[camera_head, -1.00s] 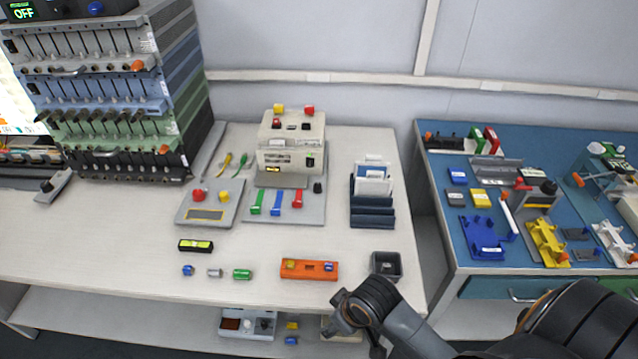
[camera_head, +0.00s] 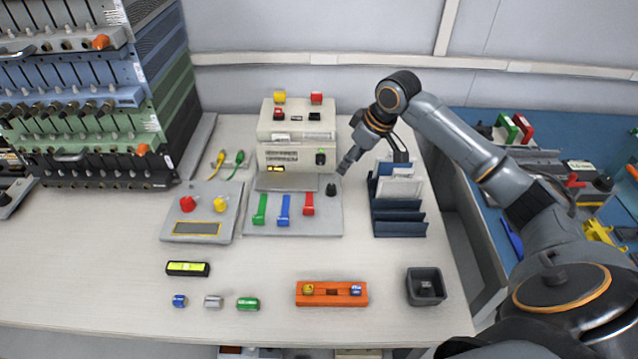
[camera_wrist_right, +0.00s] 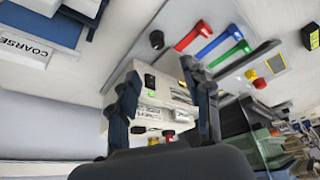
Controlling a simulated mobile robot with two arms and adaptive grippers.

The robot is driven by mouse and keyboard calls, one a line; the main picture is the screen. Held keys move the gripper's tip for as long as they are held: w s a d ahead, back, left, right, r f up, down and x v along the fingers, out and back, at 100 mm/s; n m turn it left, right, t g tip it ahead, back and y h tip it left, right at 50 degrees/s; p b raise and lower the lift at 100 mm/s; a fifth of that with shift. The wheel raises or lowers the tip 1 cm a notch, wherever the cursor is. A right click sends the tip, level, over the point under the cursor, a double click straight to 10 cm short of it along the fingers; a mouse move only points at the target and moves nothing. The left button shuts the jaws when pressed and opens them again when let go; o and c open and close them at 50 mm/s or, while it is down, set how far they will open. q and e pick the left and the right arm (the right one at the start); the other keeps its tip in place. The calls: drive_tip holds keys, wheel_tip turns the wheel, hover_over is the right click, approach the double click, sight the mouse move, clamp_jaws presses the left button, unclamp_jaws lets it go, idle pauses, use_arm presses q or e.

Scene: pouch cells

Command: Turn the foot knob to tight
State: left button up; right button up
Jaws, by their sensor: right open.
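A small black knob (camera_head: 331,189) stands on the right end of the grey base plate (camera_head: 331,218), in front of the cream instrument (camera_head: 296,131). It looks like the foot knob; its setting cannot be read. In the right wrist view the black knob (camera_wrist_right: 157,39) is beyond the fingers, near the red lever. My right gripper (camera_head: 344,168) is just above and behind the knob in the head view, apart from it. In the right wrist view the gripper (camera_wrist_right: 165,88) has its two fingers spread with nothing between them. My left gripper is out of view.
Green, blue and red levers (camera_head: 308,204) stand left of the knob. A dark blue rack (camera_head: 400,222) with cards is close on the right. An orange block (camera_head: 331,299) and a dark bin (camera_head: 425,287) are nearer the front edge. Bare table lies between.

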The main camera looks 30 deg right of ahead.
approach(332, 186)
drive_tip(key=f, duration=0.1)
drive_tip(key=x, duration=0.6)
drive_tip(key=shift+w+a+f, duration=0.2)
drive_tip(key=shift+f, duration=0.05)
drive_tip(key=shift+w+f, duration=0.15)
drive_tip(key=shift+f, duration=0.2)
drive_tip(key=shift+w+f, duration=0.1)
drive_tip(key=shift+f, duration=0.25)
drive_tip(key=shift+c, duration=0.2)
clamp_jaws()
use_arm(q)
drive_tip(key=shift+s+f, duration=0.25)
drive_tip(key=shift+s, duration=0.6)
